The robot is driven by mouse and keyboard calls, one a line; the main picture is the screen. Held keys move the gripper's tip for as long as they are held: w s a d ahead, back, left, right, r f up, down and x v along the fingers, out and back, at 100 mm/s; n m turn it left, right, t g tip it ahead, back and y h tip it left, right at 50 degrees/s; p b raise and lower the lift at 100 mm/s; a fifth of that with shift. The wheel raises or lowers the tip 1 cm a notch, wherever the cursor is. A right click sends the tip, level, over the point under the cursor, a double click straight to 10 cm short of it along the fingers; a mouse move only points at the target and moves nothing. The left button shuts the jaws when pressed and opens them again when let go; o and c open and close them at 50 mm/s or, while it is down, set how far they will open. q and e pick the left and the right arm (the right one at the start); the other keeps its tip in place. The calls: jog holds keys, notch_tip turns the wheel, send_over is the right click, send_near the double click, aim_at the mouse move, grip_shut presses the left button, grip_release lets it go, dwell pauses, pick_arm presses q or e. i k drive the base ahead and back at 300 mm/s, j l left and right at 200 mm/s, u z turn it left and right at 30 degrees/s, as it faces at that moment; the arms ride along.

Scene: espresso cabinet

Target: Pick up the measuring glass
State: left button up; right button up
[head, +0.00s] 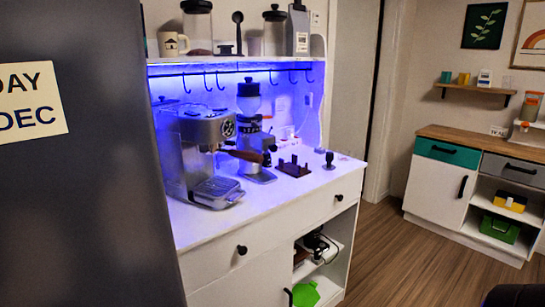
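I cannot make out a measuring glass for certain in the head view. A small pale vessel (286,132) stands at the back of the white counter (225,228), too small to identify. Two lidded glass jars, the left one (197,27) and the right one (275,33), stand on the shelf above. Neither of my grippers is in view.
An espresso machine (205,150), a grinder (249,130) and a dark brown stand (293,167) occupy the counter. A dark grey panel (95,200) blocks the left side. A second cabinet (437,182) stands at right. Wooden floor (400,255) between the cabinets is clear.

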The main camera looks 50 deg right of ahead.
aim_at(343, 152)
jog(key=z, duration=1.95)
